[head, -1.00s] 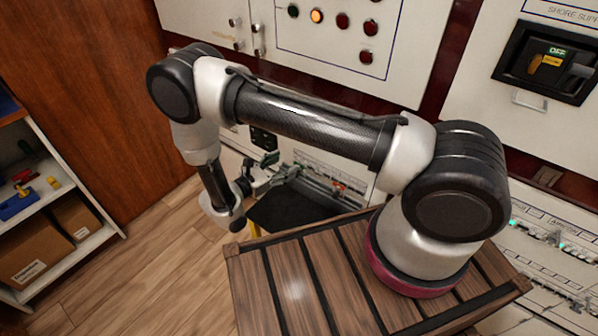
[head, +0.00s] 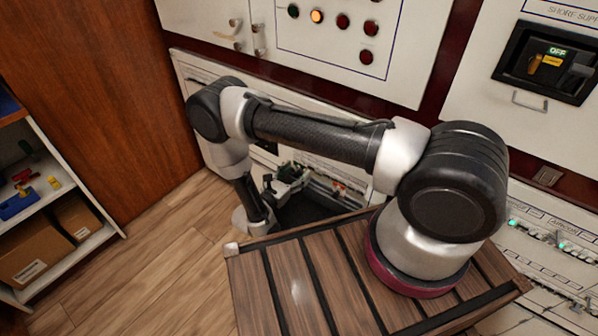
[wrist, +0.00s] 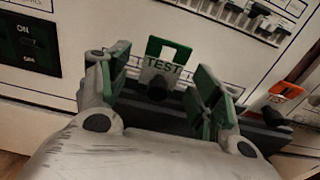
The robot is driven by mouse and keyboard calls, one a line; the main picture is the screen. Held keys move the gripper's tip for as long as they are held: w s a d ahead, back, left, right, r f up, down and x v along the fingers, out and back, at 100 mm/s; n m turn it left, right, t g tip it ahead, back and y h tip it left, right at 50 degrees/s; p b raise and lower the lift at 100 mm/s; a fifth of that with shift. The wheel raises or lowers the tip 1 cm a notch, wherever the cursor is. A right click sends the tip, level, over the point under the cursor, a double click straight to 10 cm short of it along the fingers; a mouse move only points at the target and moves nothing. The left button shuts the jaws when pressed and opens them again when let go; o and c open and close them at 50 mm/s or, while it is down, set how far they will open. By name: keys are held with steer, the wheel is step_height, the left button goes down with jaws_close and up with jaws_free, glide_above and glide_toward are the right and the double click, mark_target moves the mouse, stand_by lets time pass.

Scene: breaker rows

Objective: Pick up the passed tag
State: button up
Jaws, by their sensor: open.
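A green and white tag (wrist: 167,66) with the word TEST stands upright between the fingers of my gripper (wrist: 160,75) in the wrist view. Its lower part is hidden behind a dark round knob-like part, and I cannot read the word "passed" on it. My gripper is open, with one green-padded finger on each side of the tag; I cannot tell whether either touches it.
A dark tray or ledge (wrist: 262,135) runs under the panel, with an orange tag-like piece (wrist: 285,91) at its right. A black ON switch (wrist: 30,45) is at left. Breaker rows (wrist: 245,15) lie above. A shelf (head: 95,243) with boxes stands at the far left, with free floor between.

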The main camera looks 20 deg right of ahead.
mark_target(296, 174)
steer(key=c, duration=0.9)
step_height(296, 174, up, 10)
steer(key=shift+r, duration=0.1)
